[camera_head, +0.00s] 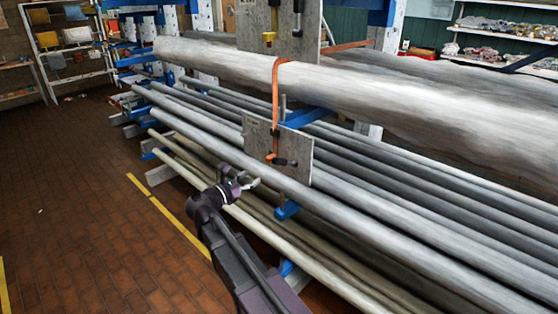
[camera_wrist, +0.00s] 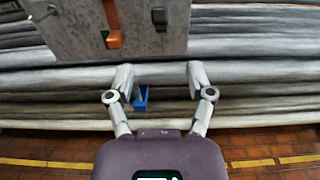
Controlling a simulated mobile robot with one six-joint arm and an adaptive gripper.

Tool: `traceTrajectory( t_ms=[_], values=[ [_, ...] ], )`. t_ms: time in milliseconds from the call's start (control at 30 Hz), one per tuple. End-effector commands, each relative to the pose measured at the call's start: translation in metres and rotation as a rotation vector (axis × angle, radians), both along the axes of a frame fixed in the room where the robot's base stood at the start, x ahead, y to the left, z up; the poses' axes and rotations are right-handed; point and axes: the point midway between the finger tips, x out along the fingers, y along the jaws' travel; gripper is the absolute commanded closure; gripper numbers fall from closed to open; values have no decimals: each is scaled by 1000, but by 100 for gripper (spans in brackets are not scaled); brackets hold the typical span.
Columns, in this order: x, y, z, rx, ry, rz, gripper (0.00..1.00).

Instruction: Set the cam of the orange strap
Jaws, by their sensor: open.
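The orange strap (camera_head: 275,100) passes over the large grey mast and hangs down to a grey plate (camera_head: 300,158) on its near side. At its lower end a small orange fitting (camera_wrist: 114,39) sits on the plate, with the strap (camera_wrist: 111,12) running up from it in the wrist view. A black piece (camera_wrist: 159,18) is on the plate to its right; I cannot tell which part is the cam. My gripper (camera_head: 249,183) is open and empty, just below the plate. In the wrist view its spread fingers (camera_wrist: 160,78) are below the fitting, apart from it.
Long grey poles (camera_head: 400,215) lie on the rack behind and below the plate. An upper plate (camera_head: 250,22) carries a yellow fitting (camera_head: 268,38) and black hardware. A blue rack arm (camera_head: 287,211) juts out below. The brick floor (camera_head: 90,190) at left is mostly clear.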

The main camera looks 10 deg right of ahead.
Motion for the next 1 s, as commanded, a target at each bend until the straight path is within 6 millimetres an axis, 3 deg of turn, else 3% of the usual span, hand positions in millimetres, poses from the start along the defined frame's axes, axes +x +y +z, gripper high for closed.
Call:
traceTrajectory(
  t_ms=[467, 1000],
  values=[
    [9, -11, 0, 3, 0, -1, 31],
    [50, -67, 0, 3, 0, -1, 31]
  ],
)
